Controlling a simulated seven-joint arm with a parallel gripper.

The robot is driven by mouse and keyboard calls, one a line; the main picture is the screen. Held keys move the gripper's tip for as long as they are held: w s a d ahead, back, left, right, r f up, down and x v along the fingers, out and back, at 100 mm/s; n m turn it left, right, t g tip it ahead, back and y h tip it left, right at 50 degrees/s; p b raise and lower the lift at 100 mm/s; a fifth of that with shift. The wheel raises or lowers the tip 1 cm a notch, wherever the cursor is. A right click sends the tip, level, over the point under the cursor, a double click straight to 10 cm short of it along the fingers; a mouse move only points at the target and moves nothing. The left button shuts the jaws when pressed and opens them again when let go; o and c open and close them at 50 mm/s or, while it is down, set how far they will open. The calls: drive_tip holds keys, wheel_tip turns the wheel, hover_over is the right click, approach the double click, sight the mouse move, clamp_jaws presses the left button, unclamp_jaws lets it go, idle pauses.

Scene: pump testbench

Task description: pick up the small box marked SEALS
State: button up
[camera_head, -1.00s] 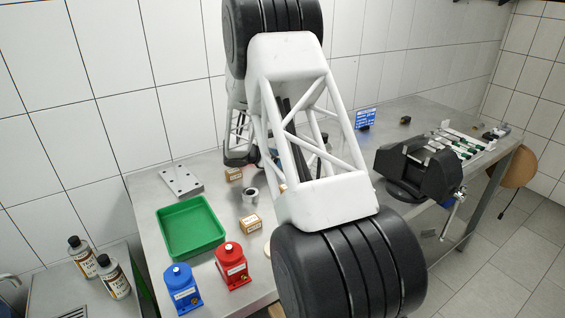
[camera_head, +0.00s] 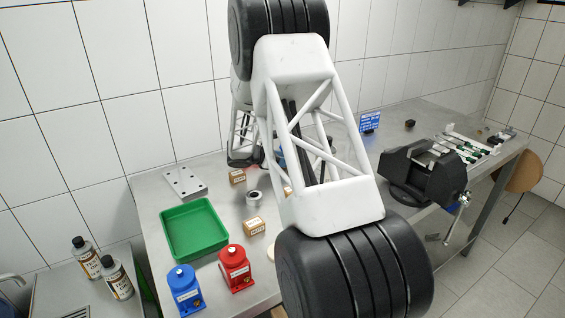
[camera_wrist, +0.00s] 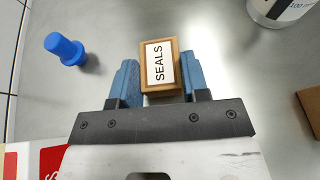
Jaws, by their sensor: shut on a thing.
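In the wrist view, the small brown box (camera_wrist: 174,81) has a white label reading SEALS on its upper face. It lies between the two blue fingers of my gripper (camera_wrist: 158,78), which is shut on it. The box's far end sticks out past the fingertips. The wrist view does not clearly show whether the box touches the surface below. In the head view my arm covers most of the gripper area, and I cannot make out the held box there.
A blue knobbed plug (camera_wrist: 66,48), a white-labelled cylinder (camera_wrist: 284,10) and a brown box (camera_wrist: 311,112) surround the gripper. On the bench are a green tray (camera_head: 193,229), a red unit (camera_head: 235,268), a blue unit (camera_head: 184,291), small boxes (camera_head: 254,227) and a black vise (camera_head: 425,175).

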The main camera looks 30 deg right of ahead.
wheel_tip(320, 180, up, 9)
drive_tip(key=shift+r, duration=0.15)
idle(0.4)
